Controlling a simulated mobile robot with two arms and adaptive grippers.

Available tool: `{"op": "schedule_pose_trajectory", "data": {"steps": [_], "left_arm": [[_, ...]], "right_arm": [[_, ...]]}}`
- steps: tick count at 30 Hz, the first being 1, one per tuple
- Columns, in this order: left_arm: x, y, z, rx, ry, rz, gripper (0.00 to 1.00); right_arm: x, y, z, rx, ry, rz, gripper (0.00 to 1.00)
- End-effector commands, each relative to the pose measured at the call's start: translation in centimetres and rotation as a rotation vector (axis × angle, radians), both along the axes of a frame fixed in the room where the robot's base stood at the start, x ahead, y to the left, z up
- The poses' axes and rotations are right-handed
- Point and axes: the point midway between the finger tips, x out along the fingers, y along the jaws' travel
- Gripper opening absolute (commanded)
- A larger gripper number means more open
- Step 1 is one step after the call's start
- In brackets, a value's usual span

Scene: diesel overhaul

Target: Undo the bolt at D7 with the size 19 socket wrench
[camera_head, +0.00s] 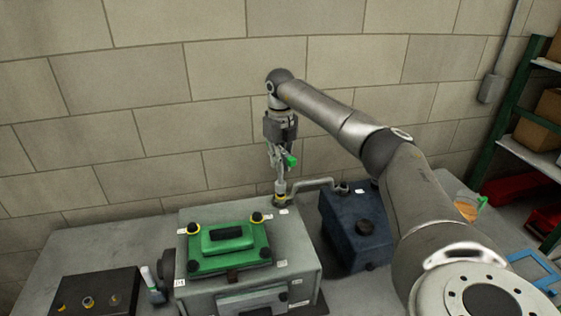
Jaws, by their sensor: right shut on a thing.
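My right gripper (279,152) points straight down above the back right corner of the grey engine block (298,262). It is shut on the socket wrench (291,160), whose green part sticks out to the right of the fingers. The lower end of the wrench reaches down to a yellow-ringed spot (280,198) beside the bent pipe. The bolt there is hidden under the tool, and I cannot tell whether the socket sits fully on it. Small white labels lie on the block, too small to read, so I cannot confirm D7. My left gripper is not in view.
A green cover (230,247) with dark, yellow-ringed knobs sits on the block. A grey pipe (313,184) runs to a dark blue tank (356,232). A black tray (97,293) with small parts lies at left. A blue frame (535,268) and shelving stand at right.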

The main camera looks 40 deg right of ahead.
Motion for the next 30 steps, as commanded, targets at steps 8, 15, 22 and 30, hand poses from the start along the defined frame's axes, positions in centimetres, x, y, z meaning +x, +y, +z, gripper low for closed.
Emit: {"op": "schedule_pose_trajectory", "data": {"steps": [8,15,22,30], "left_arm": [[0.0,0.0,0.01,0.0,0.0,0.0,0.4],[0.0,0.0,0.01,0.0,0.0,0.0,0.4],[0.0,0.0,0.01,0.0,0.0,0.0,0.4],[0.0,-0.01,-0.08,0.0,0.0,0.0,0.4]], "right_arm": [[0.03,0.03,0.06,0.0,-0.002,-0.192,0.0],[0.02,0.03,0.06,0.0,-0.002,-0.345,0.0],[0.02,0.04,0.06,0.0,-0.002,-0.385,0.0],[0.01,0.03,-0.16,0.0,-0.001,-0.382,0.0]]}}
